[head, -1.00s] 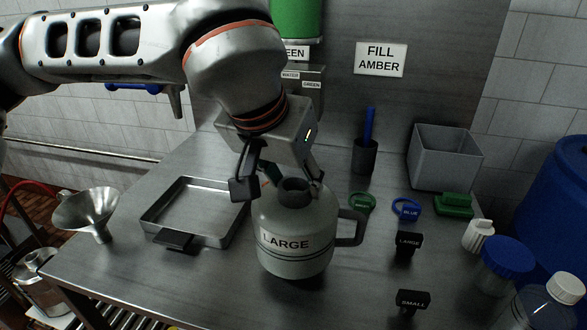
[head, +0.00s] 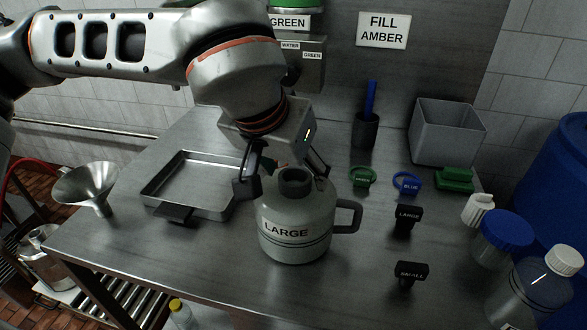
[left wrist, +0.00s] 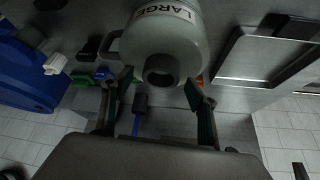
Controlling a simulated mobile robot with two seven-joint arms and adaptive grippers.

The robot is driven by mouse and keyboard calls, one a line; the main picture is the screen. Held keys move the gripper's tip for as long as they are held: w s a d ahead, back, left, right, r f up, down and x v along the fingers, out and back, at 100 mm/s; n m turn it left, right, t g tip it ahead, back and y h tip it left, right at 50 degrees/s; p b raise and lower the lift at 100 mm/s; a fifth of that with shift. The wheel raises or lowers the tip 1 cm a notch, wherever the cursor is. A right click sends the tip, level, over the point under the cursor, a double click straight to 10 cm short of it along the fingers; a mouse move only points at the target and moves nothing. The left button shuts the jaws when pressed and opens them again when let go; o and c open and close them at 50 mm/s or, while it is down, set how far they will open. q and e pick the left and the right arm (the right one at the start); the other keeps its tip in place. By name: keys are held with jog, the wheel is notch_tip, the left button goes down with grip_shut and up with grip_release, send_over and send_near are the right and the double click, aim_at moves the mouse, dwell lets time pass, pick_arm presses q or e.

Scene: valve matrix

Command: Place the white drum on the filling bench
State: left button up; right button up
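The white drum (head: 295,243), an off-white jug labelled LARGE with a dark neck ring and a side handle, stands upright on the steel filling bench (head: 215,262). My left gripper (head: 284,178) is above it, with its fingers on either side of the neck. In the left wrist view the drum (left wrist: 170,35) shows from above. The left gripper's fingers (left wrist: 158,86) are apart there, with a visible gap on each side of the neck, so it looks open. My right gripper is not in view.
A metal tray (head: 160,208) and a funnel (head: 87,184) lie to the left. LARGE (head: 407,217) and SMALL (head: 410,272) tags, green and blue rings, a grey bin (head: 446,135) and bottles stand to the right. The bench in front of the drum is clear.

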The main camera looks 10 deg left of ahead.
pick_arm(q)
jog(key=shift+r, duration=0.3)
jog(key=p+v, duration=0.1)
jog(key=v, duration=1)
jog(key=shift+s+r, duration=0.2)
jog(key=shift+s, duration=0.1)
